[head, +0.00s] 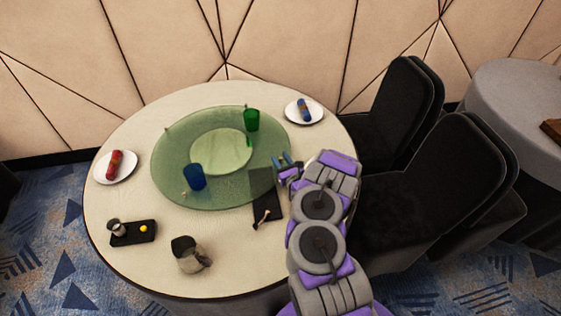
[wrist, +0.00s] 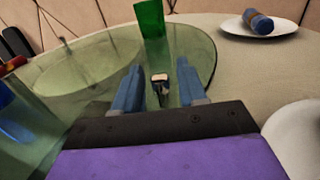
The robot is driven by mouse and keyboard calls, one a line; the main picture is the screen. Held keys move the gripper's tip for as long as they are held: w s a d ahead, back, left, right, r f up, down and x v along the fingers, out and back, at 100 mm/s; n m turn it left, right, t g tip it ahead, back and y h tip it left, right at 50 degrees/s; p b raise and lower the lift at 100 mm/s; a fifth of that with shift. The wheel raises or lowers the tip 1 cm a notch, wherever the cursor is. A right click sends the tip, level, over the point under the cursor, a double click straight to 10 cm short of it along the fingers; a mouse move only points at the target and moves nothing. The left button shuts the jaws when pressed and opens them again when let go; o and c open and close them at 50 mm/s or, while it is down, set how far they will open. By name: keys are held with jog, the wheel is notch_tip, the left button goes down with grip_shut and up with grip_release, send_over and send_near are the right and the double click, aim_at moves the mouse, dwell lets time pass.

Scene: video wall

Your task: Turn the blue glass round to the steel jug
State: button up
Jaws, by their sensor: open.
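The blue glass (head: 194,177) stands on the green glass turntable (head: 165,165), at its front left. A blue shape at the left edge of the wrist view (wrist: 14,122) appears to be the same glass. A steel jug (head: 188,254) stands on the table in front of the turntable, nearest the blue glass. My gripper (head: 283,161) is at the turntable's right rim, open. In the wrist view a small pale-topped peg (wrist: 160,84) shows between its two blue fingers (wrist: 158,72), with gaps on both sides.
A green glass (head: 251,120) stands at the turntable's back. White plates with a red roll (head: 115,163) and a blue roll (head: 304,110) lie left and back right. A black tray (head: 133,237) holds a small metal pot. A dark mat (head: 266,207) lies near my arm. Black chairs (head: 430,190) stand right.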

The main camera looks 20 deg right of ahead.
jog(key=shift+w, duration=0.1)
jog(key=shift+c, duration=0.3)
grip_shut()
